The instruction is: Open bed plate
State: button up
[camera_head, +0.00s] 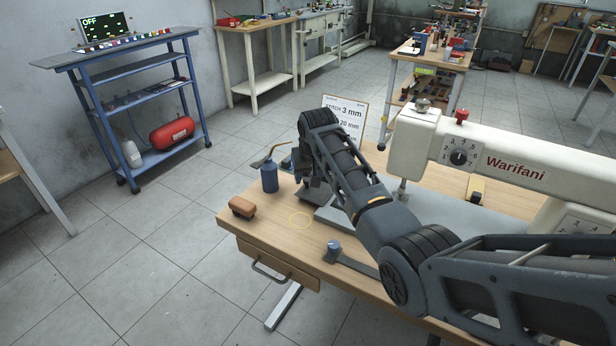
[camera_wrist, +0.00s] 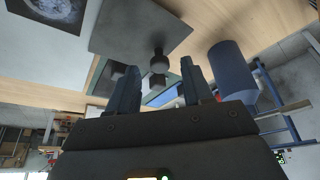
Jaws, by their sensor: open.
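A dark grey square plate (camera_wrist: 138,25) with a dark round knob (camera_wrist: 160,62) shows in the wrist view; I take it for the bed plate. In the head view a grey plate edge (camera_head: 330,215) lies beside my gripper, mostly hidden by my arm. My gripper (camera_wrist: 160,86) is open, with the knob in line between its two fingers. I cannot tell whether the fingers reach around it. In the head view my gripper (camera_head: 315,192) points down at the left end of the sewing machine (camera_head: 500,165), and its fingertips are hard to make out.
A blue oil can (camera_head: 270,176) with a spout stands close left of my gripper; it also shows in the wrist view (camera_wrist: 232,70). A brown block (camera_head: 242,207) and a blue-topped knob (camera_head: 334,247) are on the wooden table (camera_head: 285,235). A sign (camera_head: 345,117) stands behind.

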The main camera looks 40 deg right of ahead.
aim_at(311, 196)
jog(key=v, duration=0.6)
jog(key=shift+r, duration=0.35)
jog(key=shift+s, duration=0.1)
